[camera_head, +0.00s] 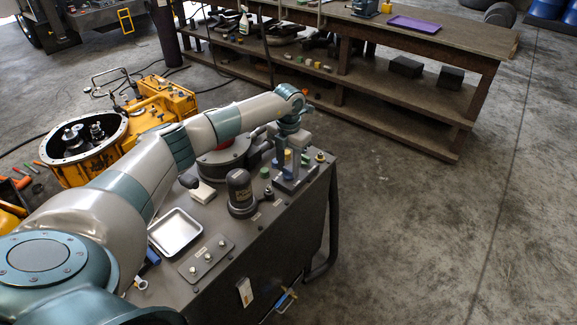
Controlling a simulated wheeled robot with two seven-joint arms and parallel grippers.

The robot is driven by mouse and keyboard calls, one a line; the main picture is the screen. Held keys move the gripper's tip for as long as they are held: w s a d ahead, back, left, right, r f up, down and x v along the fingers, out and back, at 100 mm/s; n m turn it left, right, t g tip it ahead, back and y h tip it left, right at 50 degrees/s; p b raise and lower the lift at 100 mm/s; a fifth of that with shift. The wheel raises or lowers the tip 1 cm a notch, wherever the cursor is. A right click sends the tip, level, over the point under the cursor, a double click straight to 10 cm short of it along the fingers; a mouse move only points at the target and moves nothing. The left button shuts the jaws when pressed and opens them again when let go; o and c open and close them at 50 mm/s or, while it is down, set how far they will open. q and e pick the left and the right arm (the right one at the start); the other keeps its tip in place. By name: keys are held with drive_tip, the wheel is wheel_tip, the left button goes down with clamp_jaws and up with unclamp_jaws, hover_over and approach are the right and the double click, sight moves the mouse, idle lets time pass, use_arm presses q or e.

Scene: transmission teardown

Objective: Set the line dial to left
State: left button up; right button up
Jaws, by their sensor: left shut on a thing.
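My left arm reaches from the lower left across the work cart (285,235). My left gripper (287,148) points down at the cart's far right corner, over a small grey fixture (296,180) with upright blocks. It is shut on a small part there, mostly hidden by the fingers. I cannot make out a line dial or which way one points. A flat grey panel with several pale knobs (206,258) lies on the near part of the cart, apart from the gripper. My right gripper is not in view.
A dark cylindrical unit (240,190) stands beside the fixture. A silver tray (175,232) and a white block (202,193) are on the cart. A yellow transmission housing (165,100) is behind my arm. A wooden bench (425,50) stands at the back. The right-hand floor is clear.

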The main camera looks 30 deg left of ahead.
use_arm(q)
drive_tip(key=shift+n, duration=0.3)
drive_tip(key=n+b, duration=0.1)
drive_tip(key=n, duration=0.2)
drive_tip(key=shift+n, duration=0.3)
drive_tip(key=shift+n+b, duration=0.45)
drive_tip(key=shift+n, duration=1.85)
drive_tip(key=o, duration=1)
drive_tip(key=shift+o, duration=0.2)
drive_tip(key=shift+r, duration=0.1)
